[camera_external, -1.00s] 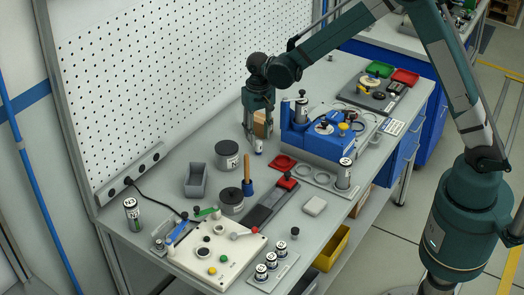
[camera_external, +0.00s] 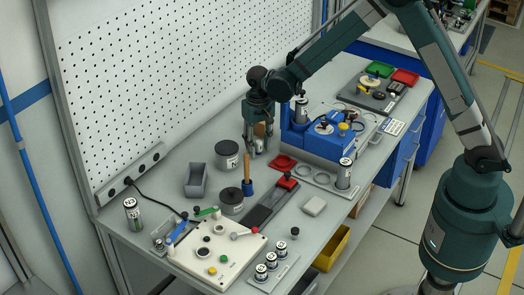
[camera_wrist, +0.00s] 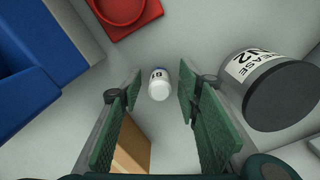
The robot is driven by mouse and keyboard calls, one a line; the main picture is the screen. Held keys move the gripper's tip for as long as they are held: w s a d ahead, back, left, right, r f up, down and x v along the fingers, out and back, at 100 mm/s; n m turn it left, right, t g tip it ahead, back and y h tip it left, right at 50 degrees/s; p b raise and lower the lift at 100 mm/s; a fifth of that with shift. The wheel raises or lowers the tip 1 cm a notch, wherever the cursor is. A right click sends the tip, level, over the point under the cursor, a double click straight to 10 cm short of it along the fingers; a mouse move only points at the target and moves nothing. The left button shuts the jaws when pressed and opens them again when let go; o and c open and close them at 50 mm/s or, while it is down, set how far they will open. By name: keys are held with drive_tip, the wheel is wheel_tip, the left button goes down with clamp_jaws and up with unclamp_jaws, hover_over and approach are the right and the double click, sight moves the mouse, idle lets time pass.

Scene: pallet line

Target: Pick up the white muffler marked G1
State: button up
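A small white cylinder with a dark-banded label, apparently the muffler (camera_wrist: 159,84), stands on the bench in the wrist view. Its marking is too small to read surely. My gripper (camera_wrist: 158,97) is open, with one green-padded finger on each side of the cylinder in the picture. I see no contact between the fingers and it. In the external view my gripper (camera_external: 257,148) points down, low over the bench, and its fingers largely hide the cylinder.
A wooden block (camera_wrist: 132,145) shows close by my left finger in the wrist view. A dark grease tin (camera_wrist: 278,90) stands close on the right. A red tray (camera_wrist: 122,12) and a blue housing (camera_wrist: 45,45) lie at upper left. Bare bench surrounds the cylinder.

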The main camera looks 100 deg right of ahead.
sight(258, 141)
drive_tip(key=c, duration=1)
drive_tip(key=shift+r, duration=0.1)
drive_tip(key=shift+r, duration=4.9)
